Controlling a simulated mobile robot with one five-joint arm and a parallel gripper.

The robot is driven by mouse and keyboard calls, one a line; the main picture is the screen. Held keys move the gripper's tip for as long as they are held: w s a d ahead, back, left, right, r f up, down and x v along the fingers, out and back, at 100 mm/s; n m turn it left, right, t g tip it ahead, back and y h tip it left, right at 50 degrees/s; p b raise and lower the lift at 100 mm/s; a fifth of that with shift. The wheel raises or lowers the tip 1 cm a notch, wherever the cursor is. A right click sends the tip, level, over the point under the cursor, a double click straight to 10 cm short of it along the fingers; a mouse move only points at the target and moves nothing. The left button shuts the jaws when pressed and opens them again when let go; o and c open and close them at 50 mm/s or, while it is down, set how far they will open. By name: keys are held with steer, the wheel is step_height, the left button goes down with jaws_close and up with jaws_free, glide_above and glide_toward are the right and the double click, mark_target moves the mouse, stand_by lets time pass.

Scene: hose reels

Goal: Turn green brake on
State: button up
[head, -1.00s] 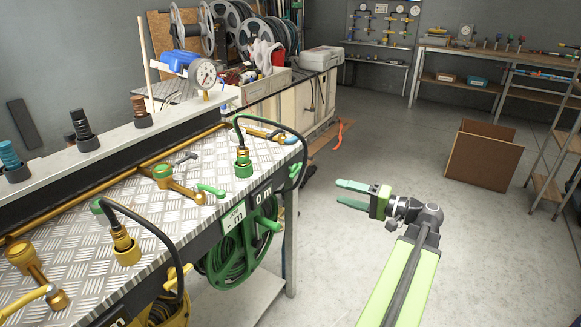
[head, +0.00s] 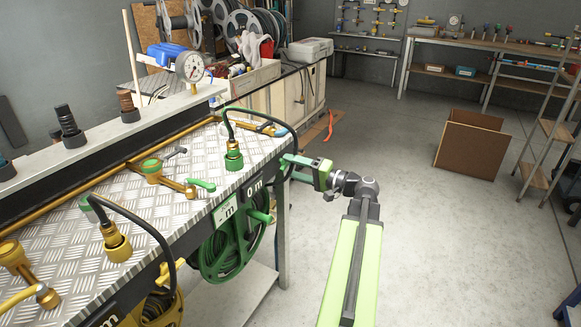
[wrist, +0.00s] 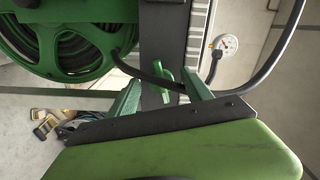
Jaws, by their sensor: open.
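A small green lever (wrist: 163,80), which looks like the green brake, is on the dark front edge of the bench in the wrist view. It lies between the two green fingers of my gripper (wrist: 160,92); I cannot tell whether they touch it. In the head view my gripper (head: 291,168) is open at the bench's right front corner and mostly hides the lever there. The green hose reel (head: 228,250) hangs below the bench top, left of my gripper. It fills the upper left of the wrist view (wrist: 60,40).
The metal bench top (head: 120,205) carries a green-handled brass valve (head: 200,184), a green-collared hose connector (head: 233,160) and yellow fittings (head: 117,245). A black hose (wrist: 265,75) loops close to my right finger. A brown box (head: 470,145) stands on the open floor.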

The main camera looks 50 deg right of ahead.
steer(key=shift+w+a, duration=0.2)
steer(key=shift+w, duration=0.5)
jaws_close()
steer(key=shift+r+m, duration=0.15)
steer(key=shift+m, duration=1.55)
jaws_free()
steer(key=v, duration=1.7)
steer(key=shift+s, duration=0.25)
